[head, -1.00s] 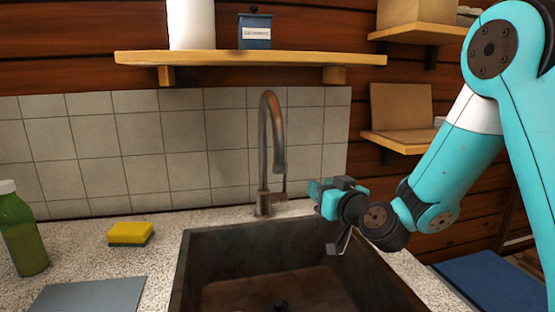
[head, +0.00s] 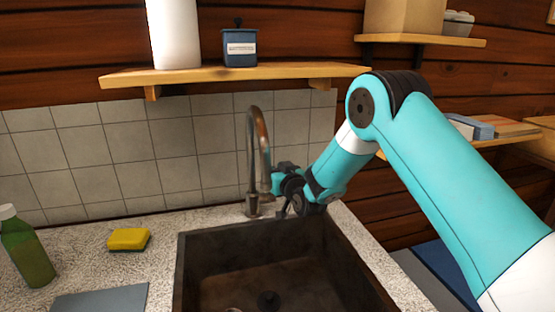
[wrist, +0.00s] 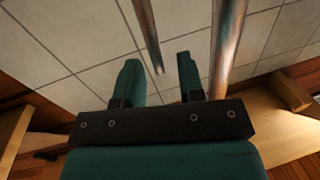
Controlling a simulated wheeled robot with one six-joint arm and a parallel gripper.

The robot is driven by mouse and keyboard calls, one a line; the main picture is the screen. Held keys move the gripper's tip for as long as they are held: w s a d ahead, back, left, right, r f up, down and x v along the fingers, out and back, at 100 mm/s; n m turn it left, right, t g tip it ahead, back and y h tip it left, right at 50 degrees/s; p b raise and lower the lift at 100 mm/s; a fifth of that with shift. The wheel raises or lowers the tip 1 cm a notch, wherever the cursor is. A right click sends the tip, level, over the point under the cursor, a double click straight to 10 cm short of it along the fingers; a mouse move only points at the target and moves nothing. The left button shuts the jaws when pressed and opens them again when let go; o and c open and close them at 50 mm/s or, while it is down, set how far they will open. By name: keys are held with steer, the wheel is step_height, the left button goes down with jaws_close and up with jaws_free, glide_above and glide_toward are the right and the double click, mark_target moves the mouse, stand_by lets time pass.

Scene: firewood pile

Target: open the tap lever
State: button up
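The tap (head: 252,150) is a tall, worn metal gooseneck at the back edge of the sink. Its thin lever (wrist: 148,32) shows in the wrist view, with its end in the gap between my fingers as pictured. The thicker tap pipe (wrist: 227,45) stands just right of the right finger there. My gripper (wrist: 158,66) is open, with its two teal fingers apart on either side of the lever's end. I cannot tell whether either finger touches it. In the head view my gripper (head: 280,178) is close to the right of the tap, and the lever is hidden.
The dark sink (head: 215,262) lies below my gripper. A yellow sponge (head: 129,239), a green bottle (head: 27,252) and a grey board (head: 100,299) are on the counter to the left.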

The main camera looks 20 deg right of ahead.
steer(key=shift+w+a, duration=0.1)
steer(key=shift+w, duration=0.7)
steer(key=shift+c, duration=0.5)
jaws_close()
steer(key=shift+f, duration=0.15)
